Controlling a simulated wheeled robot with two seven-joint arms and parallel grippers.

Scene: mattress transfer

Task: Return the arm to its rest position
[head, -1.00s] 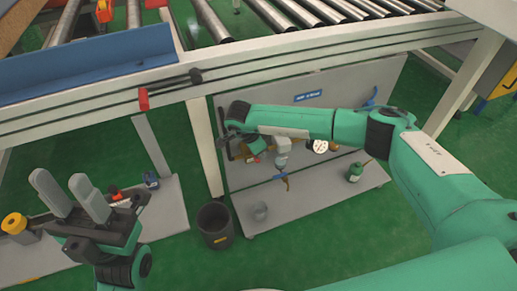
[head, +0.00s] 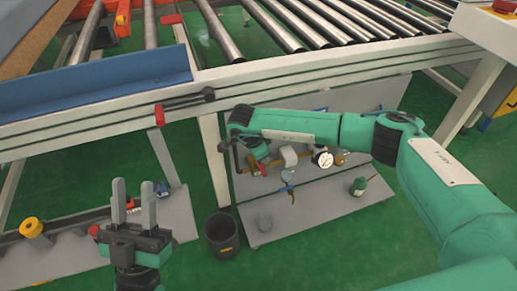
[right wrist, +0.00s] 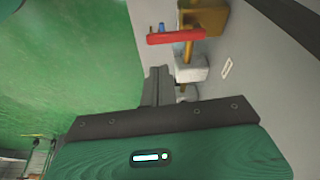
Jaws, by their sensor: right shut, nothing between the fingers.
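My left gripper (head: 133,205) is at the lower left of the head view. Its two grey fingers point up with a gap between them, and nothing is held. My green right arm (head: 300,125) comes in from the right and reaches across the middle, in front of the roller table. Its hand is bent down at the left end, and its fingertips are mostly hidden in the head view. In the right wrist view, my right gripper (right wrist: 157,87) shows dark fingers together, shut and empty, beside a grey panel with tools.
The roller table (head: 330,72) with a blue rail (head: 95,85) spans the back. A low grey shelf (head: 330,210) holds a gauge (head: 322,157), a green bottle (head: 358,186) and tools. A dark bin (head: 222,236) stands on the green floor. A yellow roll (head: 31,227) is at left.

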